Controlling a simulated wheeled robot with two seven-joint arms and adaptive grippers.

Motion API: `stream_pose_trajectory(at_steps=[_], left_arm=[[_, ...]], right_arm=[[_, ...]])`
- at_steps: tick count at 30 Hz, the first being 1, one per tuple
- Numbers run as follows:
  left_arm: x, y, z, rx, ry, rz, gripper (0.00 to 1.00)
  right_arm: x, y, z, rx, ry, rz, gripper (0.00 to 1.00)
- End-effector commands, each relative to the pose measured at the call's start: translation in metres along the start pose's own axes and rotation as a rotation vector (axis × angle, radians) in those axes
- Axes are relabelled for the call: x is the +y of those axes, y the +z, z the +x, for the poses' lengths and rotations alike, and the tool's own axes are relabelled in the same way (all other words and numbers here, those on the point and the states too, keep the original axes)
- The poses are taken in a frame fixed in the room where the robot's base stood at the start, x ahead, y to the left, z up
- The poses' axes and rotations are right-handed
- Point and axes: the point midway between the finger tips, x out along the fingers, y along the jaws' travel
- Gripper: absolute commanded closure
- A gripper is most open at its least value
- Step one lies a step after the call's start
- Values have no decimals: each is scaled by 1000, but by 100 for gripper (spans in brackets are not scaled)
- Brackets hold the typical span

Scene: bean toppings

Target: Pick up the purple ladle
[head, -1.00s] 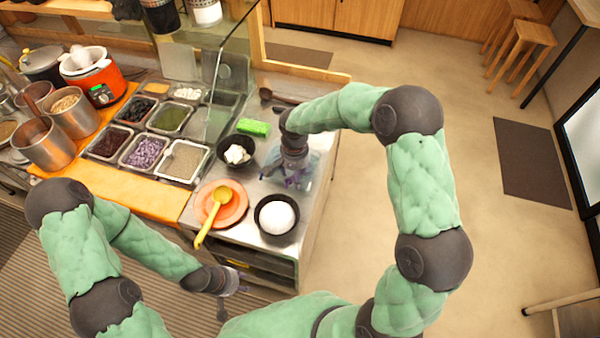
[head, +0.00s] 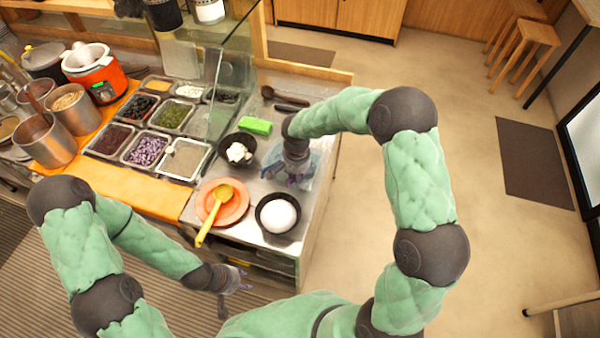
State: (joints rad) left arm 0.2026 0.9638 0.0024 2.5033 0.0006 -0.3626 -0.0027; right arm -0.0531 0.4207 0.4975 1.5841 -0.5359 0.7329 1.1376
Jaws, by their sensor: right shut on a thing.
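My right gripper (head: 297,181) reaches down over a clear container (head: 272,160) on the right side of the steel counter. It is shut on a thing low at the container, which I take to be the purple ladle. Purple shows at its fingers, but the hand hides most of the thing and I cannot make out its bowl or handle. My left gripper (head: 236,289) is open and empty, in front of the counter's front edge.
A yellow ladle (head: 212,213) lies on an orange plate (head: 238,207). Beside it stand a black bowl with a white mound (head: 278,214) and a smaller dark bowl (head: 237,150). A green block (head: 256,126), a dark ladle (head: 268,92) and topping trays (head: 183,158) lie further back.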

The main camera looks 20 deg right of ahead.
Motion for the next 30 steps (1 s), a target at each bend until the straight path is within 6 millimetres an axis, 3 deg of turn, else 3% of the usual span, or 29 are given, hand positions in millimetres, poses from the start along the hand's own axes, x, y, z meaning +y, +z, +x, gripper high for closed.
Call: stream_pose_trajectory(at_steps=[5,18,24,30], left_arm=[[0,0,-1,0,0,0,60],[3,0,-8,0,0,0,60],[3,0,-9,0,0,0,60],[3,0,-8,0,0,0,60]], right_arm=[[-1,-1,-11,2,-2,0,100],[-1,-1,-86,3,-2,0,100],[0,-1,-100,2,-1,1,100],[0,0,-101,1,0,0,100]])
